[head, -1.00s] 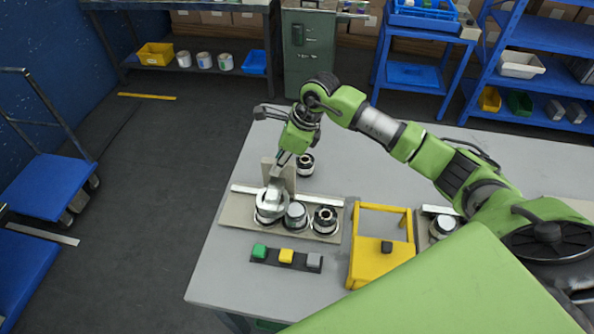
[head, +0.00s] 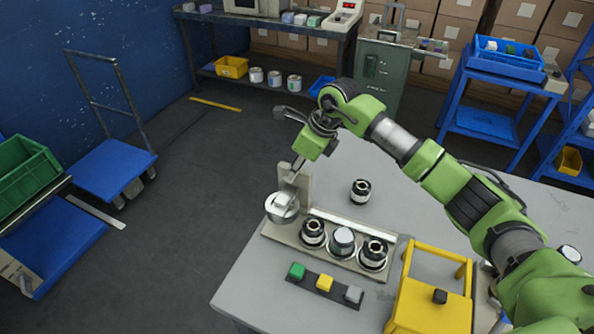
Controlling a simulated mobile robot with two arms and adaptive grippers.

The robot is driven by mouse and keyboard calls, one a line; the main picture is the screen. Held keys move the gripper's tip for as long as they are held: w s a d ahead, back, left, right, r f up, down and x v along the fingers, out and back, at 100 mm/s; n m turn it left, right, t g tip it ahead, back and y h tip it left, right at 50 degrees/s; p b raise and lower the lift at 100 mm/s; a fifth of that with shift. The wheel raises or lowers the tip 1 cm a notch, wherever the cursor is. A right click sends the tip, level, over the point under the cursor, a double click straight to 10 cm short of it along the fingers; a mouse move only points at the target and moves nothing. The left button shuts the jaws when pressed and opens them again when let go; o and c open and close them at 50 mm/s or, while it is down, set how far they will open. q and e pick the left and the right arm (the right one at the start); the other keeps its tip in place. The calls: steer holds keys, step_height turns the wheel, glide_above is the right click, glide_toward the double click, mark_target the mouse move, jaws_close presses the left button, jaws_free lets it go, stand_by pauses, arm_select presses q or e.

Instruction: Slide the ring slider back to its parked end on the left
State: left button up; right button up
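The ring slider (head: 281,215), a pale metal ring, is at the left end of the beige fixture (head: 271,232), left of the three dark-rimmed rolls (head: 313,231). My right gripper (head: 291,178) comes down from above onto the pale raised part of the slider and appears shut on it. The fingertips are small and partly hidden here. An upright beige plate (head: 308,183) stands just behind the slider. My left gripper is not in view.
A loose roll (head: 361,190) stands behind the fixture. A strip with green, yellow and grey buttons (head: 324,284) lies in front. A yellow frame (head: 433,304) stands to the right. The table's left edge is close to the slider.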

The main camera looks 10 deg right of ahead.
steer(key=shift+o, duration=1.3)
steer(key=shift+w+a, duration=0.1)
steer(key=shift+a, duration=0.1)
steer(key=v, duration=1.2)
steer(key=shift+w, duration=0.15)
